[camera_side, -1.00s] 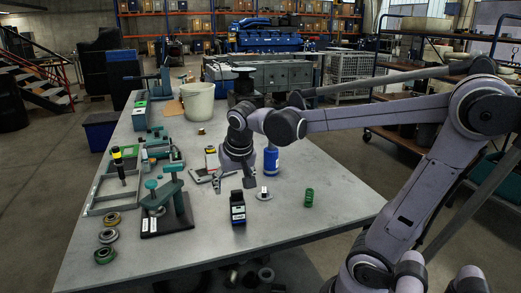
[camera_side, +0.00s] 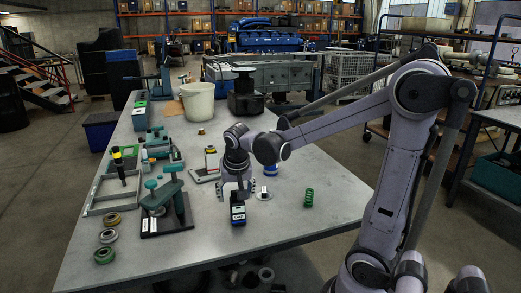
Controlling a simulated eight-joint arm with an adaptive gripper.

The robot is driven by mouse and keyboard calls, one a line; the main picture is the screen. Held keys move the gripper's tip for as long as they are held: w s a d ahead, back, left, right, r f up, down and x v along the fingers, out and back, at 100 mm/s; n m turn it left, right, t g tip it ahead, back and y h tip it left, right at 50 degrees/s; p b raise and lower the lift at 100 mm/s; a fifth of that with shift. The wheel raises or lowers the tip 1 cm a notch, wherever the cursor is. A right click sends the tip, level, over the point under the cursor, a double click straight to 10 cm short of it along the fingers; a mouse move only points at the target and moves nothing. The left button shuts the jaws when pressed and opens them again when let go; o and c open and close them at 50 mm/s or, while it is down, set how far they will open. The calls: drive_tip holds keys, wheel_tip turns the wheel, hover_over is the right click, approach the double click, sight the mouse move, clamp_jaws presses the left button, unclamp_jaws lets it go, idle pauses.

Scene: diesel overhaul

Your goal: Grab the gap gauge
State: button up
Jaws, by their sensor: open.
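A small dark upright device with a blue-and-white label, which looks like the gap gauge (camera_side: 238,213), stands on the grey table near its front middle. My gripper (camera_side: 236,190) points down over it, open, with one fingertip to each side of its top. The upper part of the gauge is partly hidden by the gripper. I cannot tell whether the fingers touch it.
A small silver-white part (camera_side: 263,193) stands close to the right, with a blue can (camera_side: 270,169) behind it. A green spring (camera_side: 308,198) is farther right. A teal fixture on a black base (camera_side: 166,222) stands left. The table's front is clear.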

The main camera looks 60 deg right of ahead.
drive_tip(key=shift+x, duration=2)
drive_tip(key=shift+s, duration=0.2)
clamp_jaws()
